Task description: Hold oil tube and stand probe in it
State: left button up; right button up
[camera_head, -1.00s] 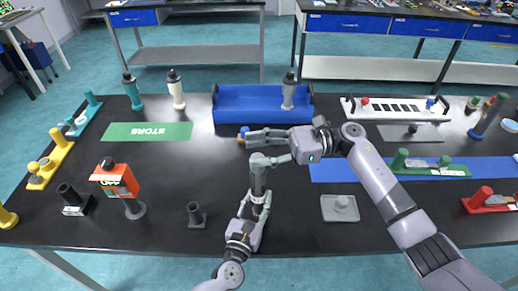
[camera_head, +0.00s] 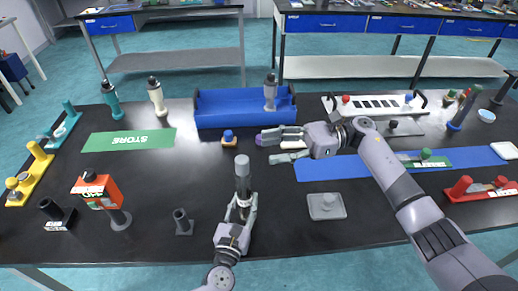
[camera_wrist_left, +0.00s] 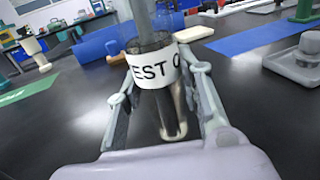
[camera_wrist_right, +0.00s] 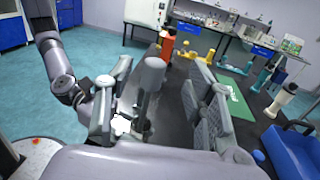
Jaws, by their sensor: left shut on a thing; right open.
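The oil tube (camera_head: 243,188) is a dark upright cylinder; in the left wrist view it (camera_wrist_left: 152,70) has a white label reading "EST O". The probe (camera_head: 242,165), with a thick grey top, rises upright out of the tube's mouth; its lower part is hidden inside. My left gripper (camera_head: 241,205) is shut on the tube near the table's front half. It also shows in the left wrist view (camera_wrist_left: 160,98). My right gripper (camera_head: 274,146) is open and empty, to the right of and beyond the probe. In the right wrist view, the probe (camera_wrist_right: 151,77) appears between the spread fingers.
A small blue-topped piece (camera_head: 228,137) and a purple round piece (camera_head: 259,140) lie near my right fingertips. A blue tray (camera_head: 225,117) stands behind. A dark holder (camera_head: 181,222) stands left of the tube, a grey block (camera_head: 326,206) right of it.

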jog(key=shift+w+d, duration=0.15)
jog(key=shift+d, duration=0.8)
pick_arm(q)
jog(key=o, duration=1.3)
